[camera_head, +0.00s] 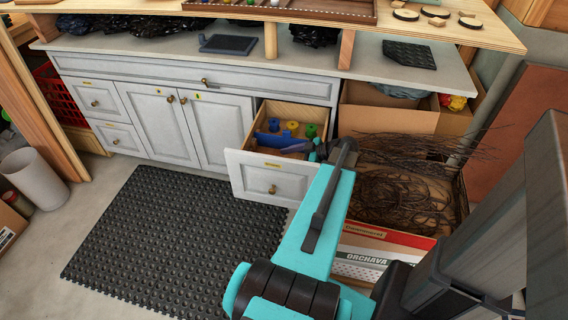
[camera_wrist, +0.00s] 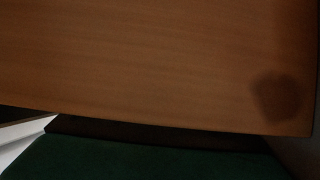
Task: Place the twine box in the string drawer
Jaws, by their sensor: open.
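The string drawer (camera_head: 272,179) is pulled out of the grey cabinet and has a yellow label on its front. Inside it are a blue piece (camera_head: 272,139) and blue, yellow and green spools (camera_head: 292,126). I cannot tell which thing is the twine box. My gripper (camera_head: 318,151) is at the right side of the open drawer, mostly hidden by my teal arm. It is open, and I see nothing held. The wrist view is dark, with a brown wooden surface (camera_wrist: 150,60) very close and a dark green shape along the bottom.
The worktop (camera_head: 330,58) runs above the drawer. A cardboard box (camera_head: 385,117) and a bin of tangled brown twigs (camera_head: 395,195) stand right of it, close to my arm. A black rubber mat (camera_head: 165,235) covers clear floor at front left.

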